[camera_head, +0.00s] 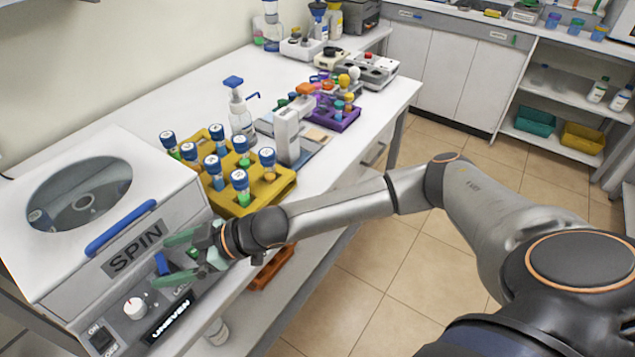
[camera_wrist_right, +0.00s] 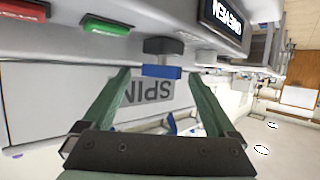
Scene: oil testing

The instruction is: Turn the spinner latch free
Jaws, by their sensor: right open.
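The spinner (camera_head: 180,225) is a white machine at the left of the bench, with a round dark window (camera_head: 80,195) in its lid, a blue handle bar and a SPIN label (camera_head: 135,248). Its blue latch (camera_head: 161,264) is on the front face below the label; in the right wrist view the latch (camera_wrist_right: 162,71) is a blue bar beside a dark block. My right gripper (camera_head: 168,258) has green fingers, open, one on each side of the latch. In the right wrist view gaps show between latch and fingers (camera_wrist_right: 160,74). My left gripper is out of view.
The spinner's panel has a white knob (camera_head: 134,307), a display reading UNEVEN (camera_head: 168,317) and an ON switch (camera_head: 101,338). A yellow rack (camera_head: 245,203) with several blue-capped tubes stands right of the spinner. A bottle (camera_head: 240,115) and purple rack (camera_head: 335,118) are farther back.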

